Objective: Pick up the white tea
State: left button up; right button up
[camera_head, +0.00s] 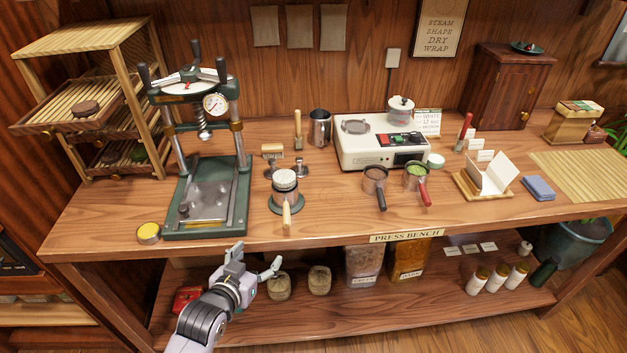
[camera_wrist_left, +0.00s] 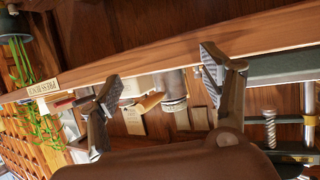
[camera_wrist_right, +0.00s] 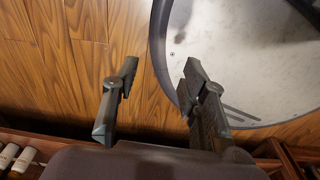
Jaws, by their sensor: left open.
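My left gripper (camera_head: 256,259) is open and empty in front of the bench's front edge, below the bench top. In the left wrist view its fingers (camera_wrist_left: 160,82) are spread, with the bench edge beyond. My right gripper (camera_wrist_right: 160,78) is open and empty above the wooden floor, beside part of my base; it is outside the head view. I cannot tell which thing is the white tea.
A green press (camera_head: 243,205) stands left on the bench. Right of it is a pale-topped cup with a wooden handle (camera_head: 285,179). Labelled bins (camera_head: 365,266) and white bottles (camera_head: 477,282) stand on the lower shelf. The front bench strip is mostly clear.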

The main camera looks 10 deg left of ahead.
pick_arm(q)
notch_tip(320, 180, up, 11)
jog(key=w+t, duration=0.3)
send_near(284, 176)
jog(key=shift+h, duration=0.3)
jog(key=w, duration=0.2)
jog(key=w+f, duration=0.1)
jog(key=w, duration=0.1)
jog(key=shift+d+f+p, duration=0.15)
jog(key=shift+d+p, duration=0.05)
jog(key=shift+p, duration=0.2)
jog(key=shift+w+d+f, duration=0.1)
jog(key=shift+w, duration=0.65)
jog(key=w+p, duration=0.1)
jog(key=w, duration=0.2)
jog(key=shift+w, duration=0.25)
jog(key=shift+w+d, duration=0.1)
jog(key=shift+w, duration=0.45)
pick_arm(e)
jog(key=shift+d+r, duration=0.75)
jog(key=shift+r, duration=0.15)
pick_arm(q)
jog(key=c, duration=1)
